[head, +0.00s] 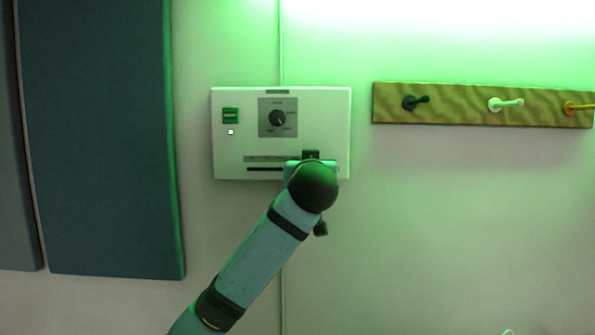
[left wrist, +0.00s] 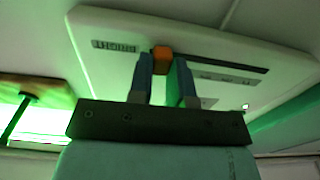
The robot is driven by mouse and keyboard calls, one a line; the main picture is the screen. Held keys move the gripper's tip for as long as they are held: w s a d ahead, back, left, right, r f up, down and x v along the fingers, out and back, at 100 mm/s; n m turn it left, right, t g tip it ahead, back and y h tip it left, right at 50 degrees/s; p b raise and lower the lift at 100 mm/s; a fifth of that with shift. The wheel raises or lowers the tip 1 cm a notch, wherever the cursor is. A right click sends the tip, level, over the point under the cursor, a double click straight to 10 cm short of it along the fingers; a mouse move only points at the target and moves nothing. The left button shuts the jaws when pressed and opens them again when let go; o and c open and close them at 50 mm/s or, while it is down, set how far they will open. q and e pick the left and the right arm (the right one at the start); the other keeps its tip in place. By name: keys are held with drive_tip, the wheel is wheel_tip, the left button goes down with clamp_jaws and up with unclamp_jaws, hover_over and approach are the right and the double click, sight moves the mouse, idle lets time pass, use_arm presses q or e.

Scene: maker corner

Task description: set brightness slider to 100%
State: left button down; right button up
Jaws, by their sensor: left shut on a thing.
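The white control panel (head: 225,150) is fixed to the wall. Its dark slider slot (head: 263,169) runs along the lower part, with the right part hidden behind my left gripper (head: 310,158). In the left wrist view the panel (left wrist: 105,22) appears turned around, and the orange slider knob (left wrist: 160,52) sits at the left end of the visible slot (left wrist: 225,63). The fingers of my left gripper (left wrist: 163,68) are shut on this knob, one on each side. My right gripper is not in view.
A wooden hook rail (head: 450,106) hangs to the right. Dark blue panels (head: 100,140) cover the left wall.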

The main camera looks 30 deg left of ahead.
use_arm(q)
drive_tip(key=c, duration=1.1)
unclamp_jaws()
drive_tip(key=shift+d, duration=0.1)
drive_tip(key=shift+c, duration=0.2)
drive_tip(key=shift+o, duration=0.5)
drive_tip(key=shift+w+d, duration=0.15)
drive_tip(key=b+v, duration=0.3)
drive_tip(key=v, duration=1.1)
drive_tip(key=shift+f, duration=0.1)
